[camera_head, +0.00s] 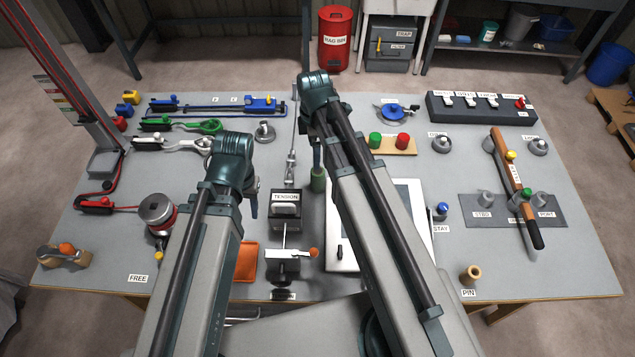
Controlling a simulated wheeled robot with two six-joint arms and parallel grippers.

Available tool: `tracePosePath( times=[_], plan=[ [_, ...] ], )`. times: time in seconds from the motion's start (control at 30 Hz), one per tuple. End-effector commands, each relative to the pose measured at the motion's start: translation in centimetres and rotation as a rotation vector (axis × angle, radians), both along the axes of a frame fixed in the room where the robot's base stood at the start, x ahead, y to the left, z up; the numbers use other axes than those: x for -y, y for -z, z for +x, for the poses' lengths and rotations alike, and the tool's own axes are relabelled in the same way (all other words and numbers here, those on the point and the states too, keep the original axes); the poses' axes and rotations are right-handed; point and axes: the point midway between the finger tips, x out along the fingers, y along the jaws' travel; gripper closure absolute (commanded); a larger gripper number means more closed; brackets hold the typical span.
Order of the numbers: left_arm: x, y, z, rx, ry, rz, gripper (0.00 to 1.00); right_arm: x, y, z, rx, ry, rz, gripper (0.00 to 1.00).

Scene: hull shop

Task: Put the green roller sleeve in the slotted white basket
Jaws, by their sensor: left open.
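A dull green cylinder (318,180) stands mid-table, just below my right gripper (316,150); I cannot tell whether it is the roller sleeve or whether the gripper touches it. A brighter green cylinder (375,140) stands beside a red one on a wooden board. No slotted white basket shows plainly. A flat white-rimmed panel or tray (414,200) lies partly hidden behind my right arm. My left gripper (251,208) points down over the table, left of the tension block, open and with nothing seen in it. My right gripper's fingers are mostly hidden by its wrist.
The tension block (286,197) and a clamp with an orange knob (290,262) stand between my arms. An orange tray (247,262) is partly behind my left arm. A long wooden-handled bar (515,185) lies at right. Free tabletop shows at front right.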

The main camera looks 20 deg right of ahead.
Motion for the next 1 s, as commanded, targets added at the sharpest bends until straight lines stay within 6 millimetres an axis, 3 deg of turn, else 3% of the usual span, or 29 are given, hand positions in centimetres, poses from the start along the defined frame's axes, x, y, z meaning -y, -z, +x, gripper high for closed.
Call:
tracePosePath(
  times=[0.03, 0.4, 0.77, 1.0],
  plan=[
    [0.0, 1.4, 0.0, 0.0, 0.0, 0.0, 0.5, 0.0, 1.4, 0.0, 0.0, 0.0, 0.0, 0.07],
    [0.0, 6.3, 0.0, 0.0, -0.002, 0.0, 0.5, 0.1, 6.3, 0.0, 0.0, 0.001, 0.0, 0.07],
    [0.0, 6.9, 0.0, 0.0, -0.002, 0.0, 0.5, 0.1, 6.9, 0.0, 0.0, 0.001, 0.0, 0.07],
    [0.0, 9.2, 0.0, 0.0, -0.001, 0.0, 0.5, 0.7, 9.2, 0.3, 0.0, 0.002, 0.0, 0.07]
  ],
)
